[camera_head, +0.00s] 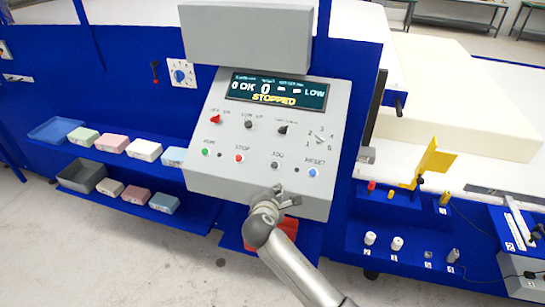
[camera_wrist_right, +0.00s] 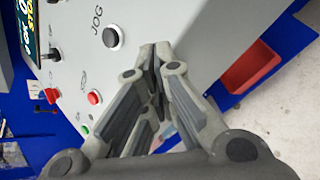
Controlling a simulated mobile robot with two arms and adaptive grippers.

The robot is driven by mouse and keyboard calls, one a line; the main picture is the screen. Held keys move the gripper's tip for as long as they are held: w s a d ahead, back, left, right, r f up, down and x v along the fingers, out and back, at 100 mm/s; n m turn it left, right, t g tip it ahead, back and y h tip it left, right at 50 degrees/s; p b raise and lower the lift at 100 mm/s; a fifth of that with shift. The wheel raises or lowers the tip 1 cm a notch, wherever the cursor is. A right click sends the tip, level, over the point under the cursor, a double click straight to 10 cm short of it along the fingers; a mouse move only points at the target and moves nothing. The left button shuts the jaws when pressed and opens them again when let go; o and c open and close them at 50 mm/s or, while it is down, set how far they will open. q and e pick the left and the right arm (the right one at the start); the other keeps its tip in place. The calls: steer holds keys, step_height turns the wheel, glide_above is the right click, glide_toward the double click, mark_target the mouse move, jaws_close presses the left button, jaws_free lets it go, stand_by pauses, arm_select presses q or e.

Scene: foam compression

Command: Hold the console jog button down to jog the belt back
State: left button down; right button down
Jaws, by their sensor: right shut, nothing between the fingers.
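The grey console (camera_head: 222,120) has a display (camera_head: 277,92) reading "STOPPED". Its lower row holds a green RUN button, a red STOP button (camera_head: 239,158), the dark JOG button (camera_head: 274,165) and a blue RESET button (camera_head: 313,173). My right gripper (camera_head: 277,190) is shut and empty in front of the lower console edge, just below the JOG button in the picture. In the wrist view the black JOG button (camera_wrist_right: 111,37) is fully visible beside the fingertips (camera_wrist_right: 154,58), with a gap between them. My left gripper is out of view.
A red bin (camera_head: 284,236) sits below the console, partly behind my right arm; it also shows in the wrist view (camera_wrist_right: 250,67). Bins and foam blocks line shelves at left. A yellow flag-like part (camera_head: 434,160) and small parts stand at right.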

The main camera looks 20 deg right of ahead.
mark_target(275, 165)
step_height(275, 165, up, 14)
steer(key=w+n+t+h+p, duration=0.1)
steer(key=w+p, duration=0.1)
steer(key=shift+n+t+h, duration=0.3)
steer(key=shift+n+t, duration=0.1)
steer(key=shift+w, duration=0.1)
steer(key=w+f+b, duration=0.1)
steer(key=b, duration=0.1)
steer(key=d+f+b, duration=0.1)
steer(key=f+b, duration=0.1)
steer(key=b, duration=0.1)
steer(key=w+f+b, duration=0.1)
steer(key=f+b, duration=0.1)
steer(key=shift+w+d+f, duration=0.2)
steer(key=shift+w+d, duration=0.1)
steer(key=shift+w+d+f+b, duration=0.3)
steer(key=shift+f+b, duration=0.1)
steer(key=shift+f, duration=0.1)
steer(key=shift+w+d+f+b, duration=0.15)
steer(key=shift+w+f+b, duration=0.2)
steer(key=shift+f, duration=0.1)
steer(key=shift+f, duration=0.15)
steer(key=shift+w+d+f, duration=0.1)
steer(key=shift+w+f, duration=0.05)
steer(key=shift+f, duration=0.05)
